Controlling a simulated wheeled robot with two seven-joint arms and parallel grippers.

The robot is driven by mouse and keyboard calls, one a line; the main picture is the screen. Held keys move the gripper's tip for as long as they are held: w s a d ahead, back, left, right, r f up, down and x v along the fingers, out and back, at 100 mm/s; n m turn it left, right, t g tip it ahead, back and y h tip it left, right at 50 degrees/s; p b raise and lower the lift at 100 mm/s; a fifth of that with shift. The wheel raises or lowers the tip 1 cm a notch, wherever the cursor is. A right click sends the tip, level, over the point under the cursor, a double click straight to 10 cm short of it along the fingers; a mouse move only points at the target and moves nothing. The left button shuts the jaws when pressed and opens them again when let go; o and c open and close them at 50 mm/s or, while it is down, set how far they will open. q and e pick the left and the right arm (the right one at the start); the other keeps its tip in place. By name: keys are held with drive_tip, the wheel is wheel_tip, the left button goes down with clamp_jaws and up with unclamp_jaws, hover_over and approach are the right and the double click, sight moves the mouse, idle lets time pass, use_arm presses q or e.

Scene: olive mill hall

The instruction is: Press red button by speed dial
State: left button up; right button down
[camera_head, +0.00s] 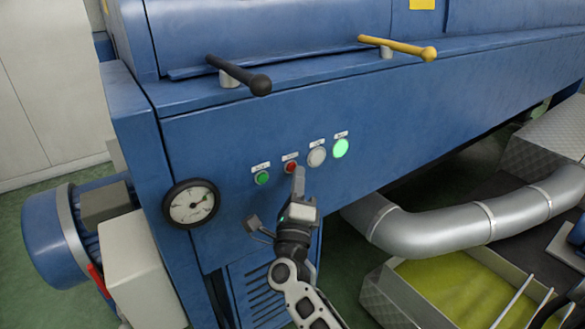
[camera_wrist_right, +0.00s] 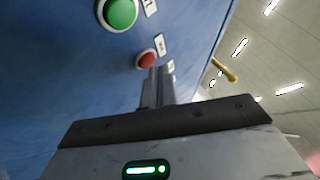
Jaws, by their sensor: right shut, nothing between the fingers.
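The red button (camera_head: 291,168) sits on the blue machine's front panel, between a green button (camera_head: 262,178) and a pale round knob (camera_head: 317,157). A speed dial (camera_head: 191,204) with a white face is at the panel's lower left. My right gripper (camera_head: 298,180) is shut and empty, its fingertips just below and right of the red button. In the right wrist view the red button (camera_wrist_right: 146,59) shows right at the tips of the shut fingers (camera_wrist_right: 158,75); I cannot tell whether they touch. The green button (camera_wrist_right: 118,13) is above left there. My left gripper is not in view.
A lit green lamp (camera_head: 340,148) is right of the knob. A black lever (camera_head: 240,76) and a yellow lever (camera_head: 400,47) stick out above the panel. A silver pipe (camera_head: 450,228) and a bin of yellow-green liquid (camera_head: 455,285) are at the lower right.

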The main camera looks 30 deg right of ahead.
drive_tip(key=shift+w+a+r, duration=0.1)
drive_tip(key=shift+w+r, duration=0.1)
drive_tip(key=shift+w, duration=0.25)
idle(0.3)
idle(0.3)
drive_tip(key=shift+s+a+f, duration=0.1)
drive_tip(key=shift+s+f, duration=0.05)
drive_tip(key=shift+s, duration=0.3)
drive_tip(key=shift+s+a+f, duration=0.1)
drive_tip(key=shift+s+f, duration=0.05)
drive_tip(key=shift+s, duration=0.4)
drive_tip(key=s, duration=0.1)
drive_tip(key=s+p, duration=0.1)
drive_tip(key=s, duration=0.2)
drive_tip(key=shift+s+d+r+p, duration=0.15)
drive_tip(key=shift+s+d+p, duration=0.2)
drive_tip(key=shift+p, duration=0.05)
